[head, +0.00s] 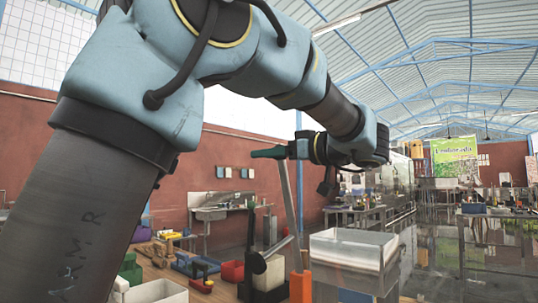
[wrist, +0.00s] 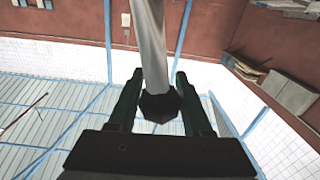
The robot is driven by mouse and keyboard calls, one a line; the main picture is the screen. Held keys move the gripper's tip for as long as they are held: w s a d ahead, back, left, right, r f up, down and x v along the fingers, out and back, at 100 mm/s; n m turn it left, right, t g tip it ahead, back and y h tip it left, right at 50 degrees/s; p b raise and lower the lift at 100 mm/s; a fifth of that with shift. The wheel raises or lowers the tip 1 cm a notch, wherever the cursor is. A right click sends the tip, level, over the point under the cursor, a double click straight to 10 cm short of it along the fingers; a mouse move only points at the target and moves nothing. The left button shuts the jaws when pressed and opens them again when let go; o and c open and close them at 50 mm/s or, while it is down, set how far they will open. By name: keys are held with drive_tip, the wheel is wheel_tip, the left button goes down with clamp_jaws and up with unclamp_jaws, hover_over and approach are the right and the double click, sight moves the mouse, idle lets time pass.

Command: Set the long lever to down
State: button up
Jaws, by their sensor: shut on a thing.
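The long lever (head: 288,205) is a grey bar that stands nearly upright, its top leaning slightly left in the head view. Its foot is at an orange block (head: 300,287). My gripper (head: 268,153) is at the lever's top end, with its dark green fingers pointing left. In the wrist view the lever (wrist: 152,45) runs down between the two fingers of my gripper (wrist: 158,76) and ends in a dark tip. The fingers are shut on the lever near this tip. The exact finger contact is hard to see.
A metal hopper box (head: 352,250) stands just right of the lever. A black and white part (head: 268,272) and a shorter grey bar are left of its foot. The air left of the lever looks clear.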

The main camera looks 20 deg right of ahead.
clamp_jaws()
idle(0.5)
drive_tip(key=shift+f, duration=0.1)
